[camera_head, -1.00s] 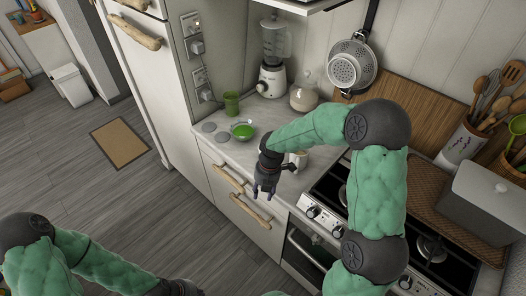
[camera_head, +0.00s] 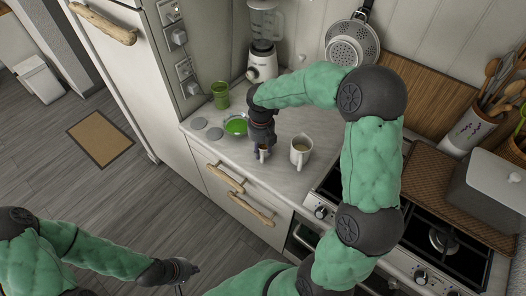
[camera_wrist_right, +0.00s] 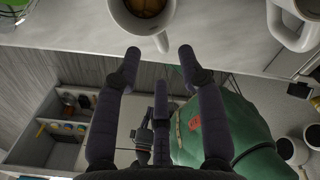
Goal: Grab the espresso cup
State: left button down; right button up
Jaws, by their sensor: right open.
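The espresso cup (camera_wrist_right: 140,18), white with brown coffee inside, stands on the counter at the top of the right wrist view. Its handle points down toward the gap between my right fingertips. In the head view only a small pale part of it (camera_head: 264,151) shows at my right gripper (camera_head: 262,153), which hides the rest. My right gripper also shows in the wrist view (camera_wrist_right: 159,62), with its fingers spread and nothing between them, just short of the cup. My left gripper (camera_head: 184,271) is low at the front, away from the counter; its fingers are unclear.
A larger white mug (camera_head: 300,152) stands right of the cup. A green bowl (camera_head: 236,126), a green tumbler (camera_head: 220,95) and grey discs are to the left. A blender (camera_head: 262,58) stands behind. The stove (camera_head: 440,240) is at the right.

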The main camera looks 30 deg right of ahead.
aim_at(262, 157)
jog(key=shift+s+f+b, duration=0.2)
jog(key=shift+f+b, duration=0.25)
jog(key=shift+f, duration=1.1)
jog(key=shift+s+f+b, duration=0.2)
jog(key=shift+f+b, duration=0.2)
jog(key=shift+f, duration=1.15)
grip_shut()
